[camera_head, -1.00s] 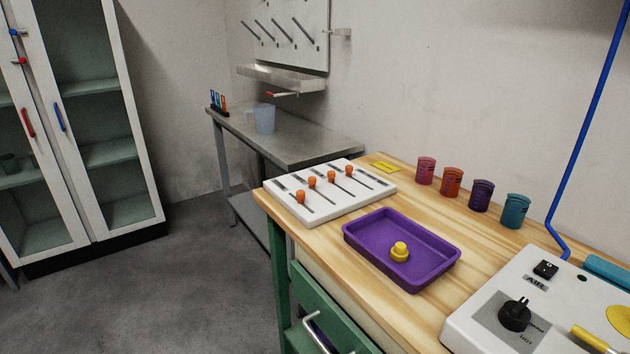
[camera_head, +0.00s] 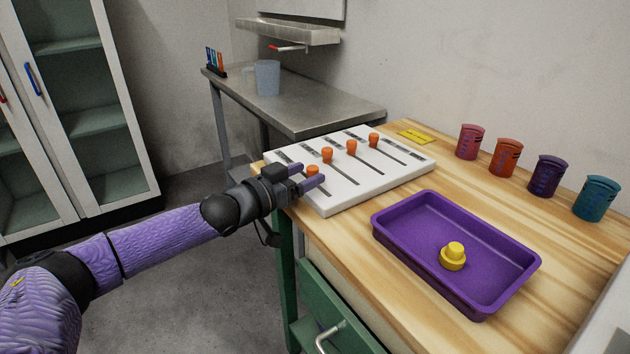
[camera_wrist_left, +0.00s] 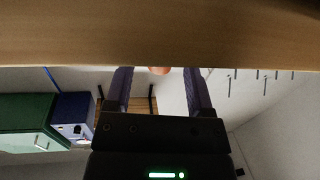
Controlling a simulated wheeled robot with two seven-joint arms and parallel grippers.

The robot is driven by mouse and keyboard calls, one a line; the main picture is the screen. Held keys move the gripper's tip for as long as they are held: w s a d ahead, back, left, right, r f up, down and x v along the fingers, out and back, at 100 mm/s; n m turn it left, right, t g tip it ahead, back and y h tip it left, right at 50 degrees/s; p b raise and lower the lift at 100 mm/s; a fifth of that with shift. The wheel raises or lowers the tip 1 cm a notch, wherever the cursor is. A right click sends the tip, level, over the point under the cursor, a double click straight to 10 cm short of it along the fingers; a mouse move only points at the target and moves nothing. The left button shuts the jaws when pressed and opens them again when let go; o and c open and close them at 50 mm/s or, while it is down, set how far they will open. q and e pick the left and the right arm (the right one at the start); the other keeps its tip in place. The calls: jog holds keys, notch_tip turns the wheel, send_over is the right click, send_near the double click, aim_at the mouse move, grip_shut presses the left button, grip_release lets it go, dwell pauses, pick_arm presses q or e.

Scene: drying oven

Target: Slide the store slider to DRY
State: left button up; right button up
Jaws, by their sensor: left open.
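A white slider panel (camera_head: 397,177) with several orange knobs, each in a dark slot, lies on the left end of the wooden bench. My left gripper (camera_head: 317,175) reaches in from the left over the panel's near left corner. Its purple fingers are open around or beside the nearest orange knob (camera_head: 312,171); contact cannot be told. In the left wrist view the fingers (camera_wrist_left: 159,85) are apart, with an orange knob (camera_wrist_left: 159,70) showing between them. The labels by the slots are too small to read. My right gripper is not in view.
A purple tray (camera_head: 383,219) with a yellow knob-like piece (camera_head: 453,257) stands right of the panel. Several coloured cups line the back of the bench, with a yellow note (camera_head: 415,136) near them. A metal side table (camera_head: 320,110) stands behind.

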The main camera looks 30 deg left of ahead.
pick_arm(q)
jog(key=shift+b+x, duration=0.35)
jog(key=shift+x, duration=0.85)
grip_shut()
dwell(0.6)
